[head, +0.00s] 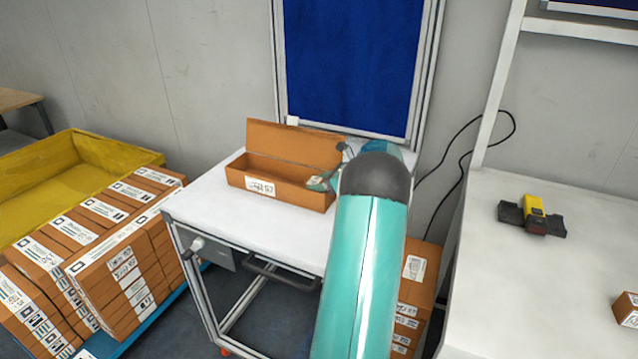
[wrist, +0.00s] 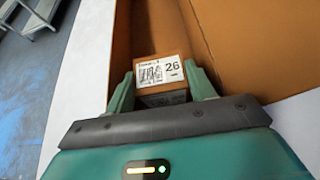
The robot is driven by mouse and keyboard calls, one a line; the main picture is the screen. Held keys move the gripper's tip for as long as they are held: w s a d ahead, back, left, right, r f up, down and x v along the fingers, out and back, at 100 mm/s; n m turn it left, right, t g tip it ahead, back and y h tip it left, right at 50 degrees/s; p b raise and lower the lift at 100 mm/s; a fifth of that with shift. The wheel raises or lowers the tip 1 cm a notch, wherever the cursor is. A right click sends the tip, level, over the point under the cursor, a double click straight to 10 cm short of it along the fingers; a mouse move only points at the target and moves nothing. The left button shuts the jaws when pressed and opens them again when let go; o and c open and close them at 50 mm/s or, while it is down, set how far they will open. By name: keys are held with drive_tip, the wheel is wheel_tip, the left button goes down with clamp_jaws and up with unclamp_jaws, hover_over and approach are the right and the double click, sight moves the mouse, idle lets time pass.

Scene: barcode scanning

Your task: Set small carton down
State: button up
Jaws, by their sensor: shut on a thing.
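My gripper (wrist: 160,76) is shut on a small brown carton (wrist: 176,58), with one green finger on each side. The carton's white label with the number 26 faces the wrist camera. In the head view my gripper (head: 322,181) is at the right end of an open brown box (head: 237,178) on the white cart. The box's raised lid (wrist: 245,45) is beside the carton in the wrist view. The carton appears within the box's opening; I cannot tell whether it touches the bottom. My arm and gripper hide it in the head view.
The white cart top (head: 200,209) is clear left of the box. A blue panel (head: 350,65) stands behind it. Stacked cartons (head: 110,265) and a yellow bin (head: 100,150) are left. A black and yellow scanner (head: 534,212) and another carton (head: 627,309) lie on the right table.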

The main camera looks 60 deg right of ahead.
drive_tip(key=shift+f, duration=0.1)
drive_tip(key=o, duration=0.8)
drive_tip(key=shift+s+r, duration=0.15)
drive_tip(key=shift+r, duration=0.1)
drive_tip(key=v, duration=1.1)
drive_tip(key=shift+s+r, duration=0.1)
drive_tip(key=shift+s, duration=0.15)
